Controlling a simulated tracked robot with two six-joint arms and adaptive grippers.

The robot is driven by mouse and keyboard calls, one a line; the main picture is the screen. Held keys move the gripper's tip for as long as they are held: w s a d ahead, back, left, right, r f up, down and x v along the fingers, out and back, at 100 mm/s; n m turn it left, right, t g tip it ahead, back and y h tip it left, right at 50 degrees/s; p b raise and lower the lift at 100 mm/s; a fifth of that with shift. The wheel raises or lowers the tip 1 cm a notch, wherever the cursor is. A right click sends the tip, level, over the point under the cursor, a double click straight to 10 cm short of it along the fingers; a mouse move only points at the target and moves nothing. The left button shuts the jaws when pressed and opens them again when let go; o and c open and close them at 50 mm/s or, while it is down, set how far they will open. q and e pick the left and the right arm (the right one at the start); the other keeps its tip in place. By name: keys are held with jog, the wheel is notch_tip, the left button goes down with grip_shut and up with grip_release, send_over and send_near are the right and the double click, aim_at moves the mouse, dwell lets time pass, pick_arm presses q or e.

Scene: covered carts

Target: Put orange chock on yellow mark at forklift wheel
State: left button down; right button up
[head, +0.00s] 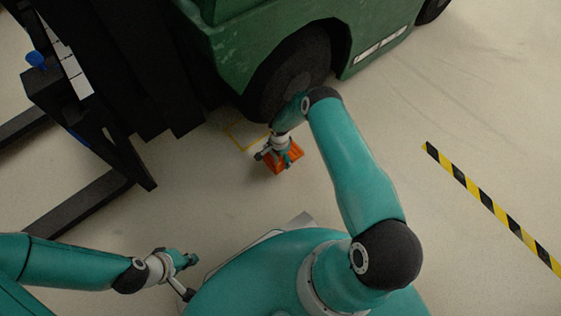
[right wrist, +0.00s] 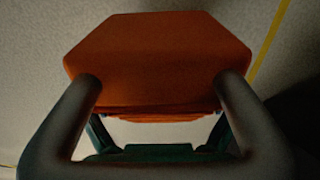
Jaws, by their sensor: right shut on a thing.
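The orange chock (head: 286,162) is in my right gripper (head: 279,155), just in front of the forklift wheel (head: 292,78). In the right wrist view the chock (right wrist: 158,55) fills the space between the two fingers of the gripper (right wrist: 160,95), which are shut on it. The yellow mark (head: 236,138) is an outline on the floor beside the wheel, left of and behind the chock; the arm hides part of it. A yellow line (right wrist: 268,45) shows right of the chock in the right wrist view. My left gripper (head: 188,274) is low at left, away from the chock; its finger opening is too small to judge.
The green forklift (head: 385,30) stands at the top, with its black mast and forks (head: 95,200) at left. A black and yellow floor strip (head: 480,195) runs at right. The floor between the chock and my base is clear.

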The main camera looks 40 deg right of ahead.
jog(key=shift+w+f+b, duration=0.1)
jog(key=shift+f+b, duration=0.95)
jog(key=shift+f, duration=0.95)
jog(key=o, duration=1.5)
jog(key=shift+c, duration=0.2)
